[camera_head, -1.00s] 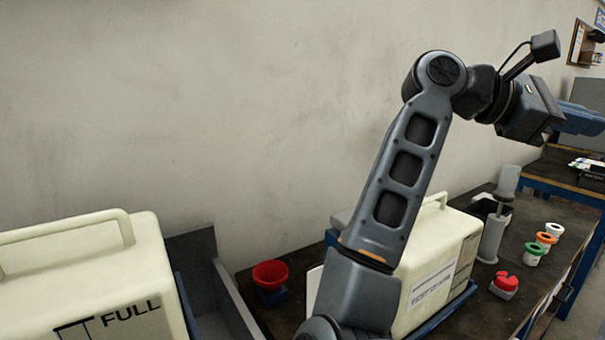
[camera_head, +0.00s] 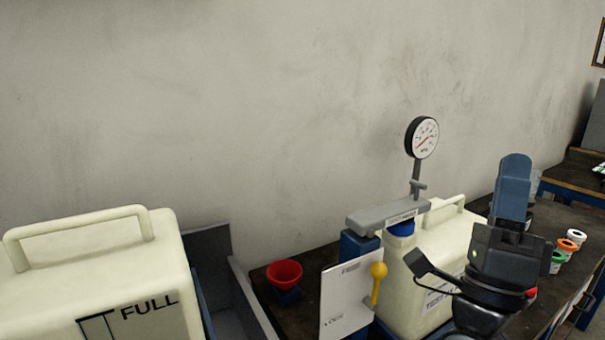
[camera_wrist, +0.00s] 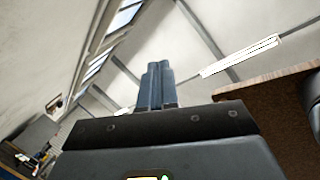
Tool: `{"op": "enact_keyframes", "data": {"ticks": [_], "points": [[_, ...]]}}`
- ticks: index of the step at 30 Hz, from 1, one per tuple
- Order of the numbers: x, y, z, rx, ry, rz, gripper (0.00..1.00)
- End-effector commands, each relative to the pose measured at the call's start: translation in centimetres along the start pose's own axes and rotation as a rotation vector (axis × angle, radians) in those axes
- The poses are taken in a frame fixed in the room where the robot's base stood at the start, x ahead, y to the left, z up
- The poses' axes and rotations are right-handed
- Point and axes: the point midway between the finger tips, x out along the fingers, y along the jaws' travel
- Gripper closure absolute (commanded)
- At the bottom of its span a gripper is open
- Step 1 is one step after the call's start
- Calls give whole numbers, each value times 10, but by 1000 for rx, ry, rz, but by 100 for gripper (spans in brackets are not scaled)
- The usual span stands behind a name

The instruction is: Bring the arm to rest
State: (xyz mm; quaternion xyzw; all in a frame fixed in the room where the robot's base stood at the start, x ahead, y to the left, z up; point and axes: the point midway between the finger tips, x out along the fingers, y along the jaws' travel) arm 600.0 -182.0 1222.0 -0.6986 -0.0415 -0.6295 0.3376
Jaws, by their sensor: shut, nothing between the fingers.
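My gripper (camera_head: 514,165) stands at the right of the head view with its blue fingers pointing up. The arm is folded low in front of the bench, and its lower links are cut off by the bottom edge. In the wrist view the two fingers (camera_wrist: 157,68) lie side by side, shut with nothing between them. Behind them are the ceiling and a lamp, so the gripper points upward. It appears in front of the bench's right part and hides some of what stands there.
A cream tank marked FULL (camera_head: 95,275) stands at left. On the bench are a red funnel (camera_head: 284,272), a dial gauge (camera_head: 422,138) on a grey bracket, a yellow-knobbed lever (camera_head: 378,271), a white panel (camera_head: 345,300), another cream tank (camera_head: 405,290) and several small cups (camera_head: 567,245). The wall area above is clear.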

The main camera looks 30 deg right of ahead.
Motion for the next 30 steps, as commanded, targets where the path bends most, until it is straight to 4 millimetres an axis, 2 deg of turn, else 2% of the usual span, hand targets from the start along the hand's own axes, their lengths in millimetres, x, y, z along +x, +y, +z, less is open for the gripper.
{"op": "enact_keyframes", "data": {"ticks": [1,7,14,20,24,27,30], "points": [[-16,-1,5,-46,-81,24,100],[-81,-9,21,-225,-392,97,100],[-164,-24,22,-416,-753,159,100],[-236,-45,5,-560,-1067,194,100],[-284,-66,-16,-645,-1289,207,100],[-312,-82,-32,-694,-1432,209,100],[-332,-95,-46,-728,-1542,208,100]]}}
